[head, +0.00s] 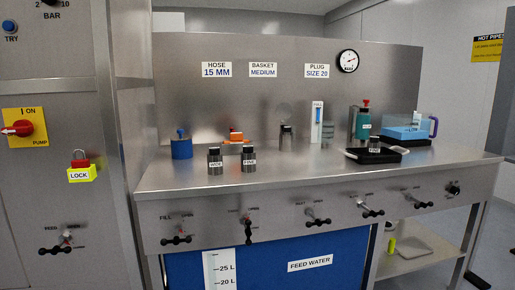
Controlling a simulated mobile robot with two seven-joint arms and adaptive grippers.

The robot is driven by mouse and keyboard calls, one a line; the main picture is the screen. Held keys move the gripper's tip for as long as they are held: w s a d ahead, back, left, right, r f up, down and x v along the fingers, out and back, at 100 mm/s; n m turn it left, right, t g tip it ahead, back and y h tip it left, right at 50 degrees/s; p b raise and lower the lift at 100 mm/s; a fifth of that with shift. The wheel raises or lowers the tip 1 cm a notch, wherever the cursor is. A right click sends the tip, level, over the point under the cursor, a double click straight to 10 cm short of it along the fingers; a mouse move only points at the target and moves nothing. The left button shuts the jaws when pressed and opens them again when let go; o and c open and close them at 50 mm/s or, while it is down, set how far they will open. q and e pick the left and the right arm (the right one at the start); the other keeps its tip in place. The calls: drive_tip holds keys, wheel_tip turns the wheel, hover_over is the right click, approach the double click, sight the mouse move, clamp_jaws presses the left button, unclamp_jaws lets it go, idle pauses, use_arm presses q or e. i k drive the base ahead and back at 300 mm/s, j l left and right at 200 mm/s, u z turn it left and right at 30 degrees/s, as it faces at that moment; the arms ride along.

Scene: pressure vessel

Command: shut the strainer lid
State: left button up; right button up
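I cannot pick out the strainer or its lid for certain in the head view. A short metal cylinder (287,138) stands at the back middle of the steel bench. A blue canister (181,149) with a small knob on top stands at the back left. Two dark metal cylinders with labels, a left one (215,164) and a right one (249,163), stand near the front left; their labels are too small to read surely. Neither of my grippers shows in this view.
A black tray (388,155) holding a labelled cylinder (374,143), a teal bottle (362,126) and a blue bin (405,134) crowd the right. An orange item (236,136) sits behind. Black valve handles (317,222) jut from the bench front. The bench's middle front (300,167) is clear.

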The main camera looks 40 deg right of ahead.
sight(284, 111)
drive_tip(key=z, duration=1.6)
drive_tip(key=l+u, duration=0.3)
drive_tip(key=k+l+u, duration=0.1)
drive_tip(key=l+u, duration=0.2)
